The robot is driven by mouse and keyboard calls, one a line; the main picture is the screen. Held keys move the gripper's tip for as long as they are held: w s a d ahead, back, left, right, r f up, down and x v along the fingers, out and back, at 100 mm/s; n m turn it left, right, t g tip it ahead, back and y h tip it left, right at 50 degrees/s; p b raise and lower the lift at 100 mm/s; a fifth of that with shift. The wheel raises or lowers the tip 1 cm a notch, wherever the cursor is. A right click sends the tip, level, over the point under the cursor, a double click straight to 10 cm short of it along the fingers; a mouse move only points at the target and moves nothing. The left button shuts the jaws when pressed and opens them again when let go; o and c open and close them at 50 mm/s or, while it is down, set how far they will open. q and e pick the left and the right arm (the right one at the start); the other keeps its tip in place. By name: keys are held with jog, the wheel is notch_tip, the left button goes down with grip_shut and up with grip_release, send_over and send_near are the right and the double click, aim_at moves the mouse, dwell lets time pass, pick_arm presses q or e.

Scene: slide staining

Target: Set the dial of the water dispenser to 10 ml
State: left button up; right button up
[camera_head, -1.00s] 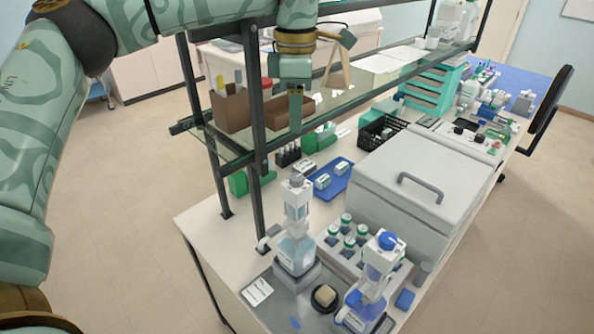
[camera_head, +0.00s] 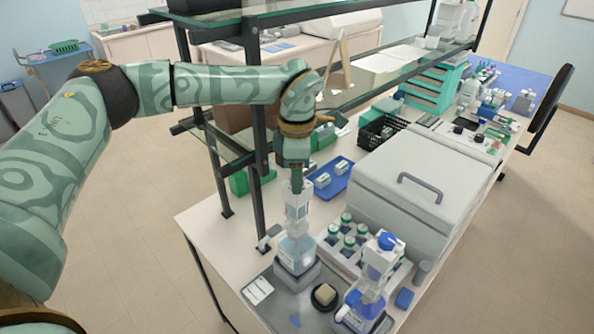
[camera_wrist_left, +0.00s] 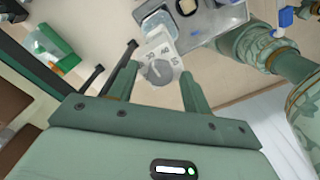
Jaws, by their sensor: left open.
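The water dispenser (camera_head: 296,250) is a clear bottle with a white and grey head, standing upright near the front of the bench. My left gripper (camera_head: 296,183) points down just above its top and partly hides it. In the left wrist view the white dial (camera_wrist_left: 158,66) with dark numbers and a grey centre lies between the fingertips of the open left gripper (camera_wrist_left: 160,66). The fingers stand on either side of it; whether they touch it I cannot tell. The dial's setting is too small to read surely.
A second dispenser with blue liquid (camera_head: 365,298) stands to the right. A rack of green-capped bottles (camera_head: 349,238) stands behind. A dark shelf post (camera_head: 257,130) rises close behind my left arm. A large grey box (camera_head: 415,185) fills the right side.

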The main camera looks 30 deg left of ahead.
pick_arm(q)
jog(key=c, duration=1)
jog(key=shift+n, duration=0.3)
jog(key=n, duration=0.3)
jog(key=shift+n+p, duration=0.3)
jog(key=n, duration=0.9)
jog(key=shift+b, duration=0.3)
jog(key=n, duration=0.4)
jog(key=shift+n+b, duration=0.3)
jog(key=shift+b, duration=0.1)
